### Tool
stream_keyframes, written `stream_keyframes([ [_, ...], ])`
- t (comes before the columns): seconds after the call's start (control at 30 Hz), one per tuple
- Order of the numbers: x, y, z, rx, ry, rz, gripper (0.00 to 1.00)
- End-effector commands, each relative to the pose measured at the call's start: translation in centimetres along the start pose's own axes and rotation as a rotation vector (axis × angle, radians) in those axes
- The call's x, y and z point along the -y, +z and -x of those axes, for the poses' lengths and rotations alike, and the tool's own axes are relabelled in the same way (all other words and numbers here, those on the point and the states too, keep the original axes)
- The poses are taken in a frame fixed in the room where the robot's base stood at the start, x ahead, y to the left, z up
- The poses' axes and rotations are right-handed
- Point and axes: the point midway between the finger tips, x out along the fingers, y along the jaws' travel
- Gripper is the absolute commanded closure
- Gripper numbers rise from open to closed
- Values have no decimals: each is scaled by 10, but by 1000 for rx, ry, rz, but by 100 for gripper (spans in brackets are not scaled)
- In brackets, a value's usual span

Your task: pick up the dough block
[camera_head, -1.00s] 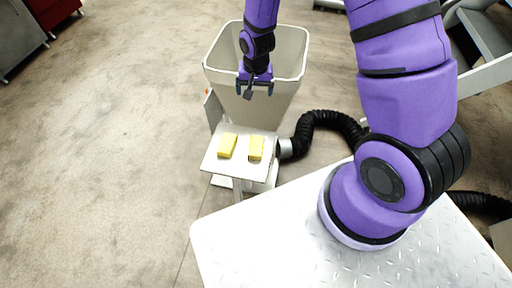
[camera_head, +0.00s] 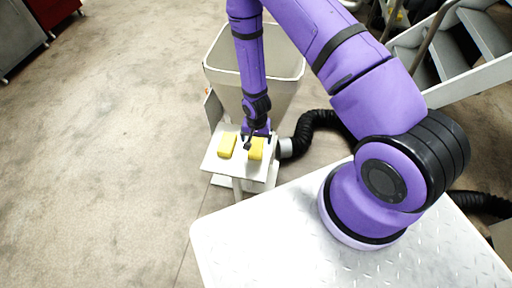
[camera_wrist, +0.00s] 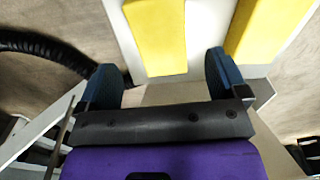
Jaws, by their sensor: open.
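Two yellow dough blocks lie side by side on a small white table (camera_head: 240,170). The left block (camera_head: 227,145) is clear of my gripper. My gripper (camera_head: 256,139) is open, over the far end of the right block (camera_head: 256,150), partly hiding it. In the wrist view, my two fingers (camera_wrist: 162,78) stand apart, and the right block (camera_wrist: 158,35) shows ahead, in line with the gap between them. The left block (camera_wrist: 268,28) shows at the upper right there, beyond one finger. I cannot tell the exact height above the block; nothing is held.
A large beige bin (camera_head: 283,95) stands behind the table. A black ribbed hose (camera_head: 318,119) runs to the right of the table. A metal plate surface (camera_head: 260,240) is in front, and grey stairs (camera_head: 470,50) stand at the upper right. The floor at the left is clear.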

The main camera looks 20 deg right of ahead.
Motion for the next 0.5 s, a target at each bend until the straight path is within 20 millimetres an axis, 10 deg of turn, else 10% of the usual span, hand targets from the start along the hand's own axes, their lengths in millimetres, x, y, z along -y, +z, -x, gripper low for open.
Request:
stream_keyframes([
  [0.5,2,0,-49,2,1,3,8],
])
